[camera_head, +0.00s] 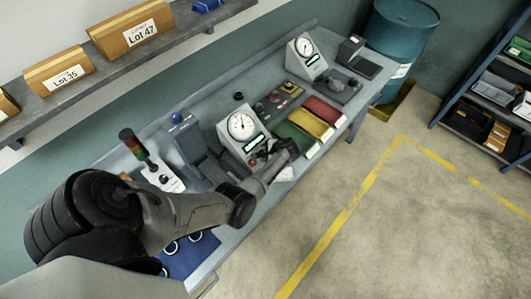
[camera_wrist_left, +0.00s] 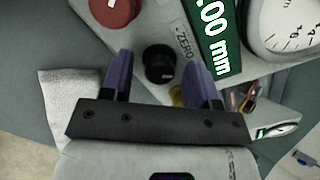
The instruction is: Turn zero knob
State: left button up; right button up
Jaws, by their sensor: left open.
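The black zero knob (camera_wrist_left: 158,63) sits on the gauge housing, beside a "ZERO" label (camera_wrist_left: 184,44), in the left wrist view. My left gripper (camera_wrist_left: 157,65) is open, and its two purple fingers appear on either side of the knob. I cannot tell how deep the fingertips reach around it; no contact shows. In the head view, the gauge unit with a white dial (camera_head: 241,124) stands mid-bench, and my left gripper (camera_head: 287,150) is at its front right. The knob is too small or hidden to make out there. My right gripper is not in view.
A red button (camera_wrist_left: 115,10) is near the left finger, and a green display (camera_wrist_left: 216,35) near the right one. A light cloth (camera_wrist_left: 65,105) lies beside the gripper. Green, yellow and red trays (camera_head: 318,118) lie right of the gauge. A second gauge (camera_head: 306,55) stands farther back.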

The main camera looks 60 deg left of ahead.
pick_arm(q)
jog(key=shift+d+r, duration=0.15)
jog(key=shift+r, duration=0.15)
jog(key=v, duration=1.3)
jog(key=shift+w, duration=0.1)
